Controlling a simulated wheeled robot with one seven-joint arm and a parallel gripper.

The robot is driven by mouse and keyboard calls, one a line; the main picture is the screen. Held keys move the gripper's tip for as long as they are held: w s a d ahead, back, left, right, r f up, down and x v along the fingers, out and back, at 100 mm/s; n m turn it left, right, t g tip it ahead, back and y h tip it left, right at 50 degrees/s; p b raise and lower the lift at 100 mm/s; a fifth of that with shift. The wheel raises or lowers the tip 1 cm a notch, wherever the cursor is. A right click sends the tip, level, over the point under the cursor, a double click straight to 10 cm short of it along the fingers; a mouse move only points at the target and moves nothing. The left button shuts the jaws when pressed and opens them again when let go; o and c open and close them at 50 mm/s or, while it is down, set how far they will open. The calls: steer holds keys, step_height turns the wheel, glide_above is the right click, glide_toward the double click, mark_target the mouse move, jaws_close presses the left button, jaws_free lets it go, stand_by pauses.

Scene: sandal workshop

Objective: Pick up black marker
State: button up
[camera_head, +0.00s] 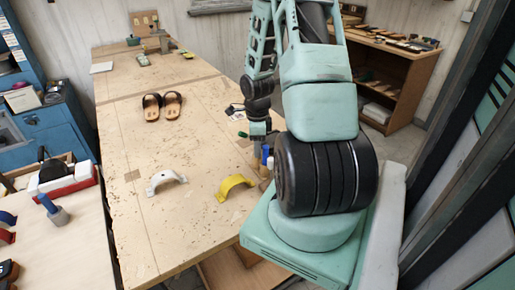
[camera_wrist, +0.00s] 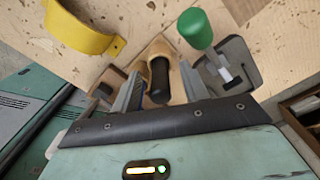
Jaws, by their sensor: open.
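In the wrist view, my gripper (camera_wrist: 160,85) is open, with one grey finger on each side of a short black cylinder (camera_wrist: 159,80), which looks like the black marker. The cylinder is seen nearly end-on, next to a pale wooden piece. I cannot tell whether either finger touches it. In the head view, my gripper (camera_head: 260,143) points down at the right edge of the long workbench. The black marker cannot be made out there, as my arm and gripper crowd that spot.
A green-topped object (camera_wrist: 195,28) stands close to the right finger. A yellow curved strap (camera_head: 235,187) and a white one (camera_head: 165,181) lie on the workbench (camera_head: 190,110). A pair of sandals (camera_head: 162,106) sits farther back. The bench's middle is mostly clear.

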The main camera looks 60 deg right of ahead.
steer(key=shift+f, duration=0.65)
steer(key=c, duration=0.8)
steer(key=shift+r, duration=0.1)
steer(key=shift+r+b, duration=1.05)
steer(key=shift+r, duration=3.9)
